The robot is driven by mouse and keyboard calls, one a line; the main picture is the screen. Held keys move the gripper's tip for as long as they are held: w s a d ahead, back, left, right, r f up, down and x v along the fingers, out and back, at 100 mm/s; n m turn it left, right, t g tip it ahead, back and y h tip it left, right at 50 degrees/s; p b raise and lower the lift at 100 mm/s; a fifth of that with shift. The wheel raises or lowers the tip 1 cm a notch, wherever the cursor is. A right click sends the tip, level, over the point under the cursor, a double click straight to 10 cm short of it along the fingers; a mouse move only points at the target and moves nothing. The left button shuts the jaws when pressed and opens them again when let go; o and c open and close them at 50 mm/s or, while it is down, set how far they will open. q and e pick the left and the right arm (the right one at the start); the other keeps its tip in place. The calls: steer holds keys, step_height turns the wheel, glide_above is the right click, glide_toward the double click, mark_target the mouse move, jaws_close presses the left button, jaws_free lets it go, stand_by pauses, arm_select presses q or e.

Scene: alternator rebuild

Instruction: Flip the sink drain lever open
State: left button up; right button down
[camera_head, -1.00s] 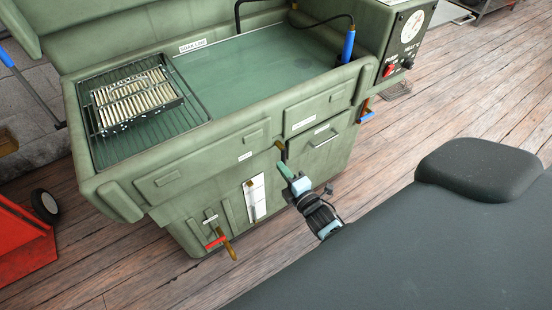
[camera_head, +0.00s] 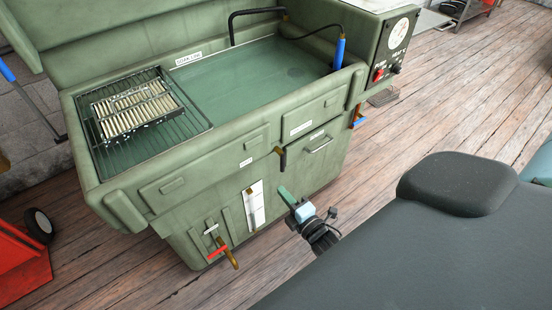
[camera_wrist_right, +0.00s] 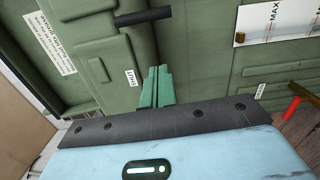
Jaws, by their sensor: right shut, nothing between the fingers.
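A dark, short cylindrical handle (camera_wrist_right: 143,17) shows at the top of the right wrist view, apart from the fingers. A small white label (camera_wrist_right: 131,78) is near the fingers, too small to read surely. My right gripper (camera_head: 284,191) is shut and empty, just below the brass-tipped lever in the head view and apart from it. Its green fingers (camera_wrist_right: 157,84) lie together in the wrist view. My left gripper is not in view.
A red-handled valve (camera_head: 217,252) with a brass spout is low on the tank. A white level gauge (camera_head: 254,204) is beside it. A wire rack (camera_head: 196,122) holds a parts basket over the tank basin. A dark padded surface (camera_head: 450,245) fills the lower right.

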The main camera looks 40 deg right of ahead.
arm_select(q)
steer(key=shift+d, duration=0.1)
arm_select(e)
steer(key=s, duration=0.5)
stand_by(0.4)
